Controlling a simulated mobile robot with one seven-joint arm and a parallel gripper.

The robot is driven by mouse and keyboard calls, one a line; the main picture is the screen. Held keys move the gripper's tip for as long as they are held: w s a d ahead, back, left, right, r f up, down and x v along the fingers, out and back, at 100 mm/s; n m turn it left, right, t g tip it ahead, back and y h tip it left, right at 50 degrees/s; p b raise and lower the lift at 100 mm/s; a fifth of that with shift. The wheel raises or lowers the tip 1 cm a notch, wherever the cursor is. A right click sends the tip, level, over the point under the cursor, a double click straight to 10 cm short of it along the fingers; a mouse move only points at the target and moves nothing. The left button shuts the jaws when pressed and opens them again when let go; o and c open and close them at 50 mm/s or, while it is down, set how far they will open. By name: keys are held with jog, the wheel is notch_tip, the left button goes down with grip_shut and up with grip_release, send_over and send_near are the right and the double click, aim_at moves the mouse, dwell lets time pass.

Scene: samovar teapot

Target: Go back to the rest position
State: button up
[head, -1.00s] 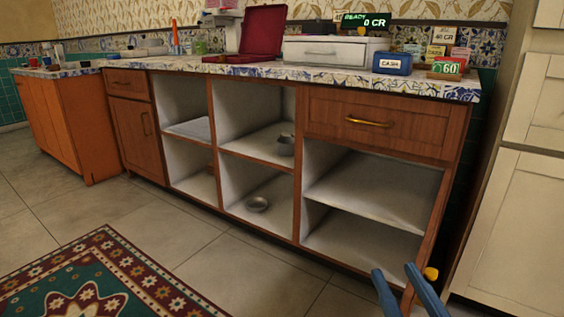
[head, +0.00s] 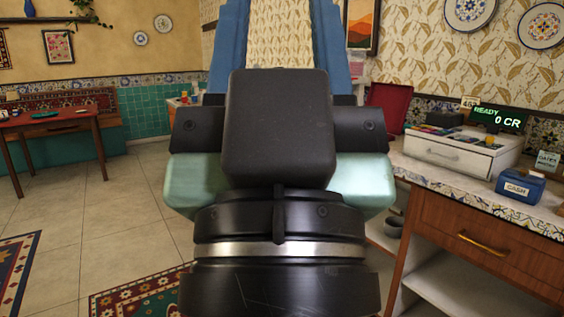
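My gripper (head: 279,30) is raised close in front of the head camera and fills the middle of the view. Its two blue fingers point up and stand wide apart, with only patterned wallpaper showing between them. The fingertips run out of the top edge of the picture. My black wrist and pale green gripper body hide much of the room's middle. No samovar or teapot can be made out.
At right is the counter (head: 460,190) with a cash register (head: 460,150), a blue cash box (head: 520,188) and an open red case (head: 390,106). A red table (head: 50,122) stands far left. Tiled floor (head: 115,210) at left is open, with patterned rugs (head: 145,298) lying on it.

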notch_tip(320, 180, up, 30)
jog(key=p, duration=2.7)
jog(key=shift+f, duration=0.15)
